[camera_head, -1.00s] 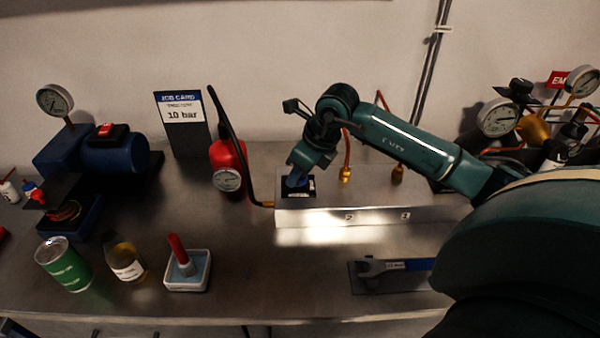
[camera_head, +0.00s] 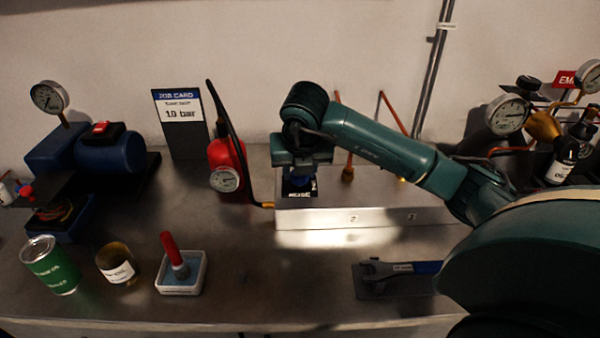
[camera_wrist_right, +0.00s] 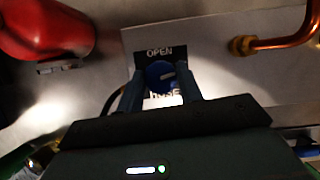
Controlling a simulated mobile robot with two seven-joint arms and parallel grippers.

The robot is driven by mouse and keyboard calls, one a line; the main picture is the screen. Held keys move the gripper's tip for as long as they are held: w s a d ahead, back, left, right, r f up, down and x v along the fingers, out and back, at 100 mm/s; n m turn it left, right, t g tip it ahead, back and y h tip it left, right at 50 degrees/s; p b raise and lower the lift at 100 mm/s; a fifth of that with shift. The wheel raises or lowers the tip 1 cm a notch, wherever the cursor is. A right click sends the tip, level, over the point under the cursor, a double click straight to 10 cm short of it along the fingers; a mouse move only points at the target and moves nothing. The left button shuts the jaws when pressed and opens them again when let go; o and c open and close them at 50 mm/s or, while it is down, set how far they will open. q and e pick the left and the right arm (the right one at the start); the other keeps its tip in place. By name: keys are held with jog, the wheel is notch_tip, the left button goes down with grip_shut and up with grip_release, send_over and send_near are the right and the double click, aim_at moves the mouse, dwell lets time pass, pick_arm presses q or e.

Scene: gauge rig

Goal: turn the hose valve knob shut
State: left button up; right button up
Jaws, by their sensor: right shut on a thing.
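The hose valve knob (camera_wrist_right: 158,75) is a round blue knob with a pale mark, on a black plate that reads OPEN and HOSE (camera_wrist_right: 160,52). It sits at the left end of a metal block (camera_head: 375,215). My right gripper (camera_wrist_right: 161,85) points down over the plate and is shut on the knob, one finger on each side. In the head view the same gripper (camera_head: 298,178) hides most of the knob, and only the HOSE part of the plate (camera_head: 300,195) shows clearly. My left gripper is not in view.
A red gauge bottle (camera_head: 226,165) and black hose (camera_head: 247,180) stand close left of the block. A wrench (camera_head: 385,270) and a tray with a red-handled tool (camera_head: 183,285) lie in front. The bench between them is clear.

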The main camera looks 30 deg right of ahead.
jog(key=shift+w+m+h, duration=0.1)
jog(key=shift+m+h, duration=0.3)
jog(key=shift+m, duration=0.8)
jog(key=shift+m+g+b, duration=0.3)
jog(key=o, duration=1)
